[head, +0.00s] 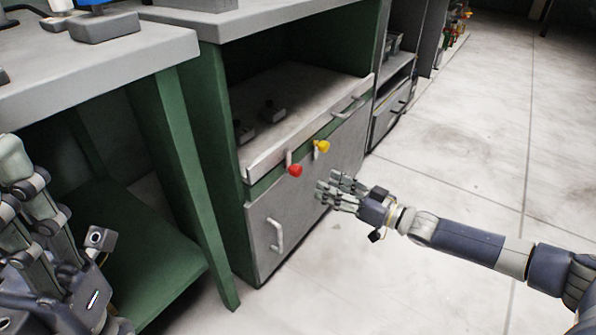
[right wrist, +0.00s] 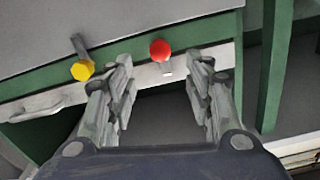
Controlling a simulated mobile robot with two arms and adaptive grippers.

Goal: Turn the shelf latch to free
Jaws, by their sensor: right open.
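Two small levers sit at the front of the shelf in the green cabinet: one with a red knob (head: 295,170), one with a yellow knob (head: 322,146). Which is the shelf latch I cannot tell. My right gripper (head: 327,190) is open and empty, close in front of the cabinet, just right of and below the red knob in the head view. In the right wrist view the red knob (right wrist: 160,50) shows ahead between the open fingertips (right wrist: 163,72), apparently untouched. The yellow knob (right wrist: 82,70) is left of the fingers. My left gripper (head: 35,215) is at the lower left, away from the levers.
The shelf's light front rail (head: 262,160) carries a handle at its right end. A grey door (head: 300,215) with a handle (head: 276,236) is below. A grey worktop (head: 120,65) on green legs stands at left. The floor (head: 470,150) at right is clear.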

